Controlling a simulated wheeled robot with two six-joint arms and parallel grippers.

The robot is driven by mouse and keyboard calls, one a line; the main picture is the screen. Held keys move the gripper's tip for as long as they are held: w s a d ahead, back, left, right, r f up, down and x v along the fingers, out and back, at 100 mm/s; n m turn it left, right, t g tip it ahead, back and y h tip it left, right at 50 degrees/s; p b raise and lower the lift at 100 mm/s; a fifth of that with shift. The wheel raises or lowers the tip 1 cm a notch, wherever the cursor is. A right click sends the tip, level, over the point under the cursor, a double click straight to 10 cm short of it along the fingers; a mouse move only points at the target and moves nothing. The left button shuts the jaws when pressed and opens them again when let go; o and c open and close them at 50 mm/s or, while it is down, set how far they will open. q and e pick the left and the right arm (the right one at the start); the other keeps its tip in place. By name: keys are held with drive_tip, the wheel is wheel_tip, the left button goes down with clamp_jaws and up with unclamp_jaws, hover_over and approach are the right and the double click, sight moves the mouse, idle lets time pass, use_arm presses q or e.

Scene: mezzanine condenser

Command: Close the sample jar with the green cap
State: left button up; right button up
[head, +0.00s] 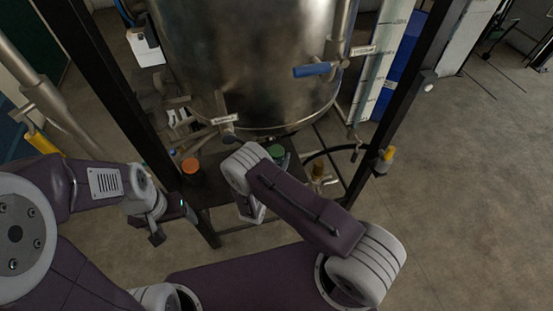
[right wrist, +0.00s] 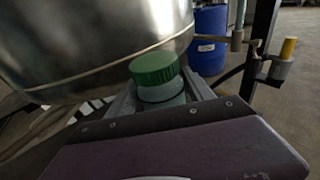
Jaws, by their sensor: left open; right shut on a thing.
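The green cap (head: 277,152) shows just beyond my right wrist in the head view. In the right wrist view the green cap (right wrist: 154,68) sits upright over a pale part (right wrist: 160,92), between the fingers of my right gripper (right wrist: 163,97), which is shut on it. Whether the pale part is the cap's lower rim or the sample jar's neck, I cannot tell. In the head view my right wrist hides these fingers and what is below them. My left gripper (head: 173,222) is open and empty, left of the cap.
A large steel vessel (head: 245,60) hangs close above, with a blue-handled valve (head: 314,69). An orange-capped item (head: 191,166) and an amber item (head: 318,169) stand on either side. Dark frame posts (head: 405,85) flank the shelf. A blue drum (right wrist: 209,40) stands behind.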

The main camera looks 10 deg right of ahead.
sight(276, 150)
wheel_tip(276, 150, up, 4)
drive_tip(key=shift+r+b, duration=0.15)
drive_tip(key=shift+b, duration=0.15)
drive_tip(key=s+d+r+b, duration=0.1)
drive_tip(key=s+d+r, duration=0.5)
drive_tip(key=d, duration=0.3)
drive_tip(key=shift+s+r, duration=0.4)
drive_tip(key=shift+s, duration=0.4)
drive_tip(key=shift+a, duration=0.1)
drive_tip(key=o, duration=0.8)
clamp_jaws()
drive_tip(key=shift+a, duration=0.1)
